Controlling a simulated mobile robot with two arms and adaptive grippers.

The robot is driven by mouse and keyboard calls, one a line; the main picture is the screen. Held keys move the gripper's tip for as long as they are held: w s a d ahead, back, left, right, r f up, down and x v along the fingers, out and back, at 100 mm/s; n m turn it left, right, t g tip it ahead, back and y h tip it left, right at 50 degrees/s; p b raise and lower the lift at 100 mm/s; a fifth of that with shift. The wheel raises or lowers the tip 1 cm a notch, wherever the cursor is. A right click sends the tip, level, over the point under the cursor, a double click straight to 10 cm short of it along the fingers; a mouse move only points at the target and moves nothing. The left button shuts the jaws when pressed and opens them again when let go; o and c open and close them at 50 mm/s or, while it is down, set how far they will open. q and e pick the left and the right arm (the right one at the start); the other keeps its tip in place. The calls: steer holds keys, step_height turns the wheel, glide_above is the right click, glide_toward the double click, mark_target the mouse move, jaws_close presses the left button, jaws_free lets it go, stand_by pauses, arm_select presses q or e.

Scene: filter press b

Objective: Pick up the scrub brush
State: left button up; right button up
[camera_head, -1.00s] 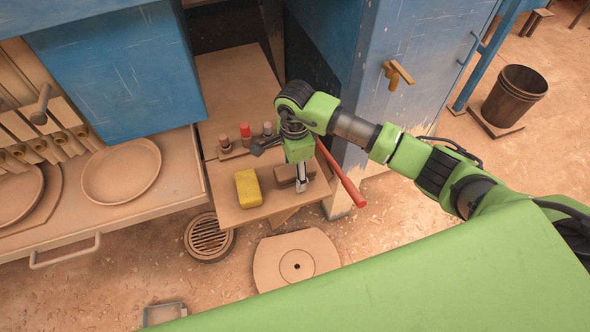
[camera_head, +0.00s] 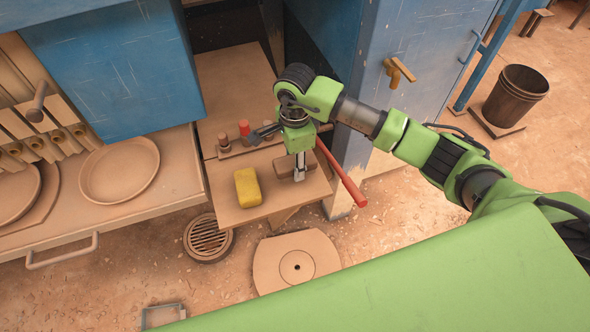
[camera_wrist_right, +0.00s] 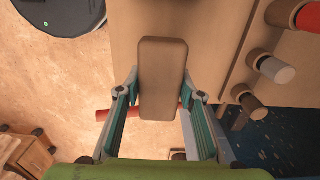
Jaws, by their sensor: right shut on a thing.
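The scrub brush is the brown block (camera_head: 283,169) on or just above the small wooden shelf (camera_head: 240,212). My right gripper (camera_head: 300,178) comes down over it and is shut on it. In the right wrist view the brush (camera_wrist_right: 163,85) lies lengthwise between the two fingers of the gripper (camera_wrist_right: 160,76). I cannot tell whether the brush is clear of the shelf. Its underside and bristles are hidden. My left gripper is not in view.
A yellow sponge (camera_head: 248,188) lies left of the brush. Several small capped bottles, one red-topped (camera_head: 245,128), stand behind. A red bar (camera_head: 345,180) slants close to the gripper's right. A blue cabinet (camera_head: 415,60) stands behind the arm.

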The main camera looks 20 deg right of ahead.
steer(key=s+a+r+b, duration=0.2)
steer(key=s+r, duration=0.8)
steer(key=s, duration=0.4)
steer(key=shift+a, duration=0.15)
steer(key=o, duration=0.7)
steer(key=shift+w, duration=0.1)
steer(key=c, duration=0.4)
